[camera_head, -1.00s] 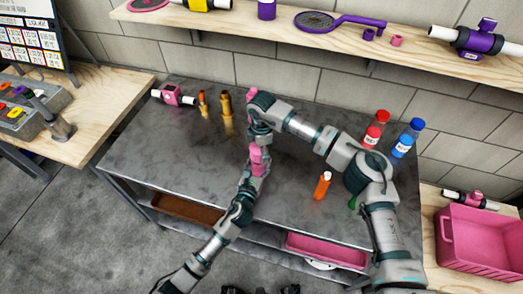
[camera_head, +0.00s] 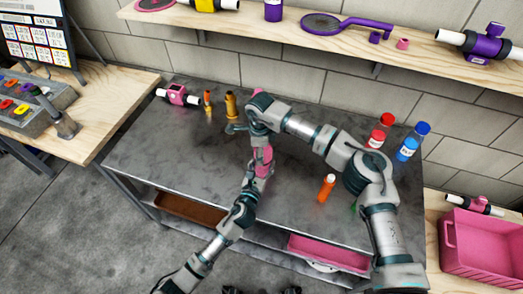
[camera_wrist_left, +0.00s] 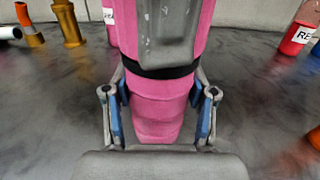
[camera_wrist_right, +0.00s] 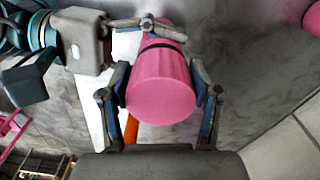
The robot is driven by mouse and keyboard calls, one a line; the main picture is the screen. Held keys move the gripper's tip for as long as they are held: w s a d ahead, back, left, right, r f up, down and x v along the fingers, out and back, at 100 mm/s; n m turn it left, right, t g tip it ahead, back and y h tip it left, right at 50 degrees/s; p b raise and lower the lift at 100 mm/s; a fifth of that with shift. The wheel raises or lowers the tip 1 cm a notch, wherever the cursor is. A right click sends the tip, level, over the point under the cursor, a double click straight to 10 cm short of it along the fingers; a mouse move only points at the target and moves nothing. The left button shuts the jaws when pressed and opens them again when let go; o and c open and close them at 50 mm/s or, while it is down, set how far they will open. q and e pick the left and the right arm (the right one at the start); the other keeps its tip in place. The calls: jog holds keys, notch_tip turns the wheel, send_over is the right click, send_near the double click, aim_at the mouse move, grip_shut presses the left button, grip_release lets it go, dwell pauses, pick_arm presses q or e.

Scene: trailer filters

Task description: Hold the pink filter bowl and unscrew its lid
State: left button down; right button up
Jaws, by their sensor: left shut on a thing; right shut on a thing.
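The pink filter bowl (camera_head: 263,162) is held off the table between my two grippers. In the left wrist view its pink body (camera_wrist_left: 157,108) has a black band around it. My left gripper (camera_wrist_left: 160,98) is shut on the part below the band. My right gripper (camera_wrist_right: 160,78) is shut around the broad pink end (camera_wrist_right: 160,92), which faces its camera. The black band and the left gripper's fingers lie beyond. A grey part covers some of the pink in the left wrist view. My right wrist hides the upper bowl in the head view. I cannot see whether the lid is loose.
On the metal table (camera_head: 155,145) stand a pink-and-white filter housing (camera_head: 178,96), brass fittings (camera_head: 231,105), red bottles (camera_head: 380,130), blue bottles (camera_head: 411,142) and an orange bottle (camera_head: 326,188). A shelf (camera_head: 345,37) runs above. A pink bin (camera_head: 485,245) is at right. The table's left part is clear.

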jog(key=n, duration=0.5)
jog(key=shift+d+n, duration=0.25)
jog(key=shift+n, duration=0.05)
jog(key=n, duration=0.3)
jog(key=shift+d, duration=0.1)
jog(key=n, duration=0.5)
jog(key=shift+s+d, duration=0.1)
jog(key=shift+d, duration=0.05)
pick_arm(q)
jog(key=shift+s, duration=0.1)
pick_arm(e)
jog(key=n, duration=0.5)
jog(key=shift+d+n, duration=0.15)
jog(key=shift+n, duration=0.25)
jog(key=shift+s+r, duration=0.25)
jog(key=shift+r, duration=0.1)
jog(key=shift+a+r, duration=0.2)
jog(key=shift+r, duration=0.7)
